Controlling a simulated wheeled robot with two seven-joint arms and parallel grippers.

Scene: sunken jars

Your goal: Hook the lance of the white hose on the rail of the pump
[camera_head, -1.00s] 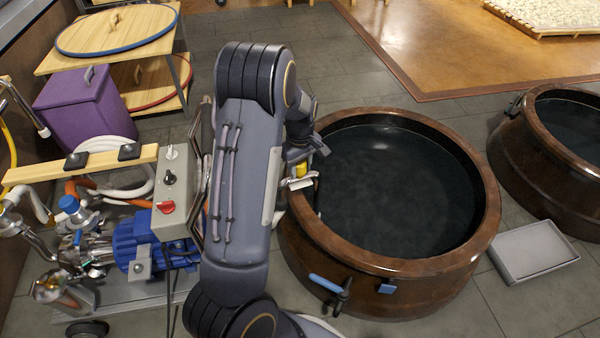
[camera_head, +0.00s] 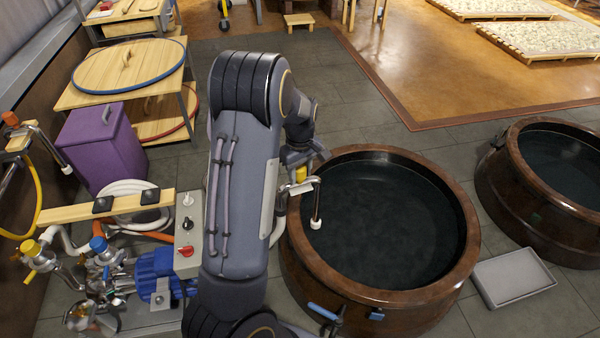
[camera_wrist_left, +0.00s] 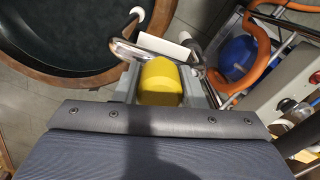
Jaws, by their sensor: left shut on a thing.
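My left gripper (camera_head: 300,178) is at the left rim of the nearer sunken jar, shut on the yellow grip of the lance (camera_head: 317,204). The lance is a bent metal tube with a white tip, which hangs down over the jar's inside. In the left wrist view the yellow grip (camera_wrist_left: 160,83) sits between the fingers, and the bent tube (camera_wrist_left: 125,48) reaches left. A piece of white hose (camera_head: 279,226) shows beside my arm. The pump (camera_head: 150,275) stands at the lower left, with a wooden rail (camera_head: 125,208) bearing two black pads. My forearm hides part of the pump. My right gripper is out of view.
The brown jar (camera_head: 455,205) holds dark liquid; a second jar (camera_head: 490,195) stands right. A grey tray (camera_head: 515,277) lies between. Behind the pump are coiled white hose (camera_head: 125,187), a purple box (camera_head: 100,145) and a shelf with round lids. A yellow hose (camera_head: 38,195) hangs left.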

